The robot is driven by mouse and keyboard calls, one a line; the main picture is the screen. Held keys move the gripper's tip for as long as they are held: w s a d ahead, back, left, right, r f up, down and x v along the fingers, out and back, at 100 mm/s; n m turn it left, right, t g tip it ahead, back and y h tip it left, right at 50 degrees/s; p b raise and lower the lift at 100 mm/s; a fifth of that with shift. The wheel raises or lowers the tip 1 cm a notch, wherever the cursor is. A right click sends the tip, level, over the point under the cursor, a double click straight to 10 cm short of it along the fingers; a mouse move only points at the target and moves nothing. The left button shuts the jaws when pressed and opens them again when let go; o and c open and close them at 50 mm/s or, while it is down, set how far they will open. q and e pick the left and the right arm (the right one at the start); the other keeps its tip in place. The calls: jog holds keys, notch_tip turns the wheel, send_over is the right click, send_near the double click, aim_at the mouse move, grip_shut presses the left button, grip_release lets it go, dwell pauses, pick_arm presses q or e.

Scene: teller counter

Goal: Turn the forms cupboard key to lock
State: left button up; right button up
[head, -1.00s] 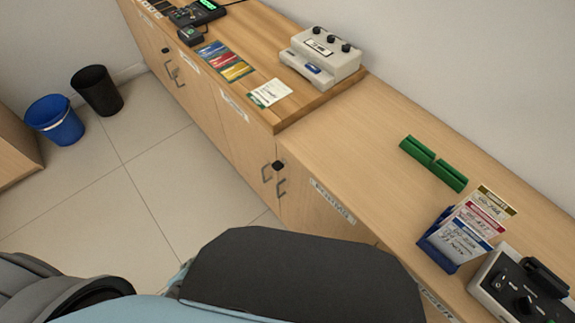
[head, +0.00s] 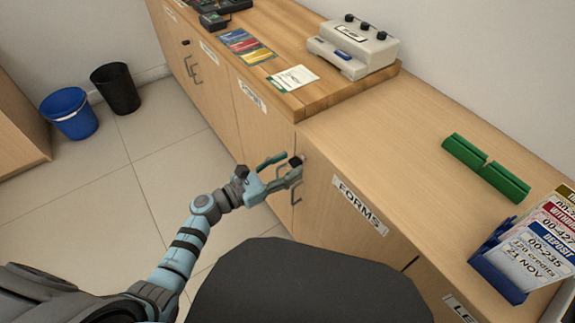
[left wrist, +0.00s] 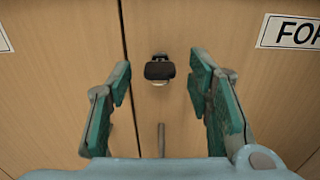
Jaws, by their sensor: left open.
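The forms cupboard (head: 325,210) has a light wood door with a "FORMS" label (head: 360,205), part of which also shows in the left wrist view (left wrist: 290,32). Its key has a black head (left wrist: 159,71) and sits in a lock near the door's left edge; its bow looks wide and level in the left wrist view. In the head view the key (head: 296,160) is at my left gripper's fingertips. My left gripper (head: 289,165) is open, with its green-padded fingers on either side of the key and visible gaps to both. My right gripper is out of view.
Door handles (head: 296,193) are just below the key. The counter above holds a green holder (head: 485,167), a blue card stand (head: 497,275) and a grey device (head: 352,45) on the raised part. A blue bin (head: 70,113) and black bin (head: 116,88) stand left on open floor.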

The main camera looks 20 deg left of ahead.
pick_arm(q)
jog(key=shift+w+d, duration=0.3)
jog(key=shift+w, duration=0.05)
grip_shut()
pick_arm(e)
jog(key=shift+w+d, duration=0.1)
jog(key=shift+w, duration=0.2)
